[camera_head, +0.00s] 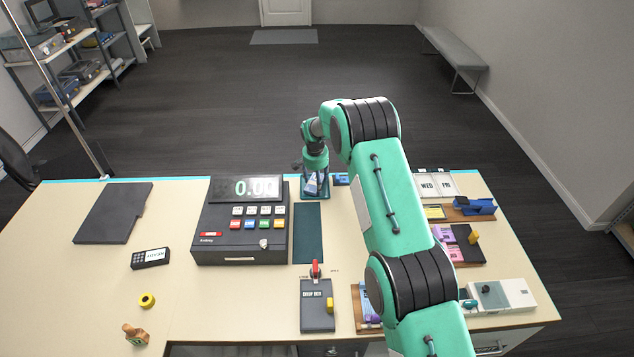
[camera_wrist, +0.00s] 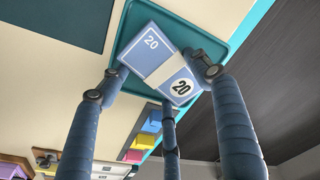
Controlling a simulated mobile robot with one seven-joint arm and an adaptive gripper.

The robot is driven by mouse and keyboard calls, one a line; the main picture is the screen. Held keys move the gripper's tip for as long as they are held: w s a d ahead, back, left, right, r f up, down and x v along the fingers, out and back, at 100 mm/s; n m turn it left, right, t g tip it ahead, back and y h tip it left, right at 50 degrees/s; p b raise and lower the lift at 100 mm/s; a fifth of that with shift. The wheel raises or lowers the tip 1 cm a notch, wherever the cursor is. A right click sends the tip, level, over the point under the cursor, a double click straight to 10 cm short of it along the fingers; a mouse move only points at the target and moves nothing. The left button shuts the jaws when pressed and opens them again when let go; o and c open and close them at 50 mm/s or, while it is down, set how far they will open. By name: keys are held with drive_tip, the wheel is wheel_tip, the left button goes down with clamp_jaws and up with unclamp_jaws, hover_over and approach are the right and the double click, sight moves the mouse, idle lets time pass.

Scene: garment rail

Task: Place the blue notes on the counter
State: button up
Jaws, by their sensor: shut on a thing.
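The blue notes (camera_wrist: 148,48) are a light blue bundle marked 20 with a white band. My gripper (camera_wrist: 160,78) has its dark blue fingers shut around them in the wrist view. Behind the notes is a teal tray (camera_wrist: 213,22); I cannot tell whether they touch it. In the head view my gripper (camera_head: 315,187) is low over the far edge of the counter (camera_head: 200,310), right of the cash register, and the notes (camera_head: 313,184) show between its fingers. The counter is cream-topped.
The black cash register (camera_head: 240,252) stands left of my gripper, with a dark teal mat (camera_head: 308,235) in front of the tray. A blue stapler (camera_head: 474,206) and organisers crowd the right. The counter's left front is mostly clear.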

drive_tip(key=shift+f, duration=0.3)
drive_tip(key=o, duration=1.3)
drive_tip(key=shift+o, duration=0.2)
drive_tip(key=shift+r, duration=0.15)
wheel_tip(320, 180, up, 12)
drive_tip(key=s, duration=0.1)
drive_tip(key=shift+s+a+f, duration=0.15)
drive_tip(key=shift+a+f, duration=0.05)
drive_tip(key=shift+a, duration=0.1)
drive_tip(key=shift+r, duration=0.1)
